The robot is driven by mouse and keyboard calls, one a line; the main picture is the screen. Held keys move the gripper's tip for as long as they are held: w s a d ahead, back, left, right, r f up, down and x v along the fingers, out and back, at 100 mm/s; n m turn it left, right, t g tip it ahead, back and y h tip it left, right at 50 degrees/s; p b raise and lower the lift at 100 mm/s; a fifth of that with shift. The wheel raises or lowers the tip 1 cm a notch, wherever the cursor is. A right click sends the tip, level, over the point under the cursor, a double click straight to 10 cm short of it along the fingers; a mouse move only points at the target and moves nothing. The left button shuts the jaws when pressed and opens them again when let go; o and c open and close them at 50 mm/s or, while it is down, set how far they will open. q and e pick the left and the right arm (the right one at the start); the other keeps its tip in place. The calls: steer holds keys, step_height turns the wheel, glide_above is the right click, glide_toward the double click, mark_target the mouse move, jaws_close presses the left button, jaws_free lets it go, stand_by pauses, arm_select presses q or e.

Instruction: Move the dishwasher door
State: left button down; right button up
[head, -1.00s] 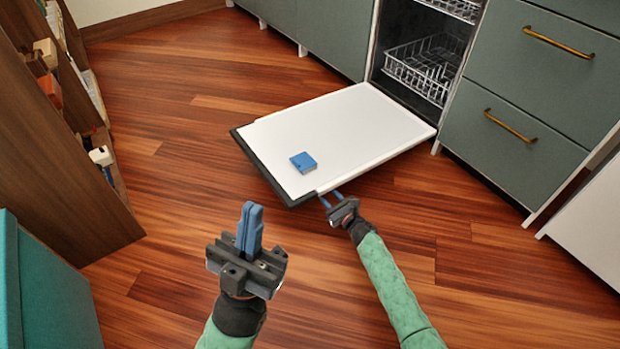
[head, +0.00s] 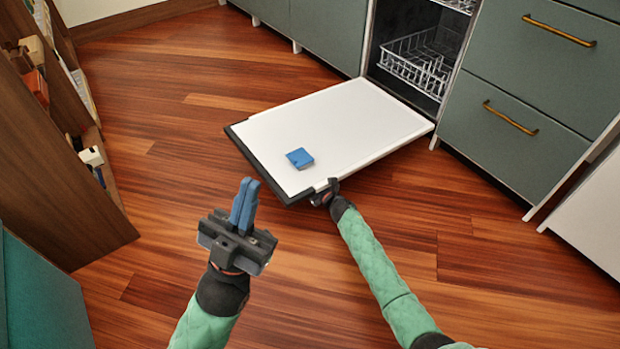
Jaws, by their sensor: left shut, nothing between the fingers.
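The dishwasher door (head: 350,120) is folded down low over the floor, its white inner face up and its dark outer edge toward me. A small blue block-like object (head: 300,158) lies on it near the front corner. My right gripper (head: 324,194) is at the door's near right corner, at or just under its edge. Its fingers are hidden, so its opening and grip cannot be seen. My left gripper (head: 246,186) is shut and empty, its blue fingers together, apart from the door and in front of it.
The dishwasher's opening holds a wire rack (head: 418,62). Green drawers (head: 510,130) with brass handles stand to its right. A wooden bookshelf (head: 60,180) is at the left, with a teal piece of furniture (head: 40,300) in the lower left corner. Much of the wooden floor is clear.

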jaws_close()
steer(key=shift+r, duration=0.1)
